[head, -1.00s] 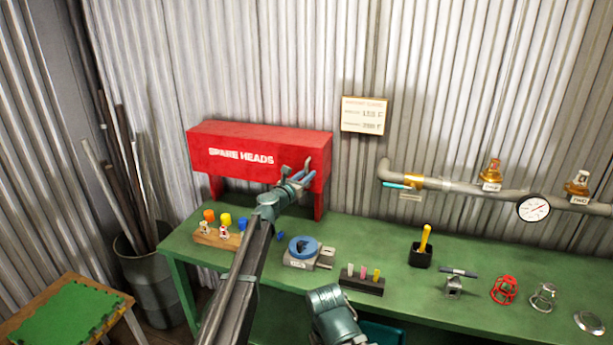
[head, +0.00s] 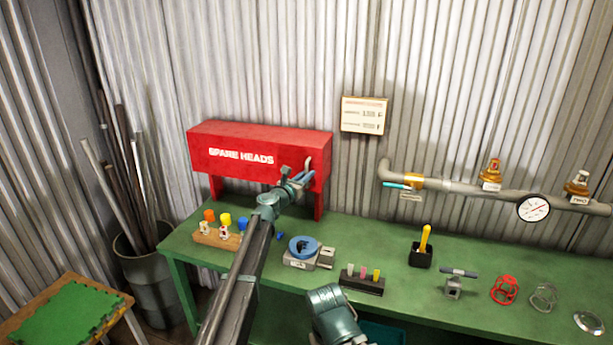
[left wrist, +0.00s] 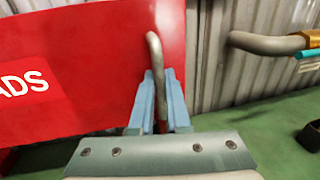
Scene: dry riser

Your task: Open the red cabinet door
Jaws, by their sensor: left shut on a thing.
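The red cabinet (head: 225,137) with the words SPARE HEADS stands on two red legs at the back of the green bench. Its front door (head: 215,160) looks closed in the head view. The door's grey bar handle (left wrist: 154,52) is near its right end. My left gripper (head: 304,178) is at that handle, and in the left wrist view its blue fingers (left wrist: 158,100) are shut around the handle's lower part. The door's red face (left wrist: 95,70) fills the left of that view. My right arm shows at the bottom of the head view, but its fingertips cannot be made out.
The green bench (head: 385,235) holds a block with coloured heads (head: 215,238), a blue round item (head: 303,247), a black holder (head: 421,256) and a red cage (head: 504,289). A grey pipe (head: 455,188) runs along the wall at right.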

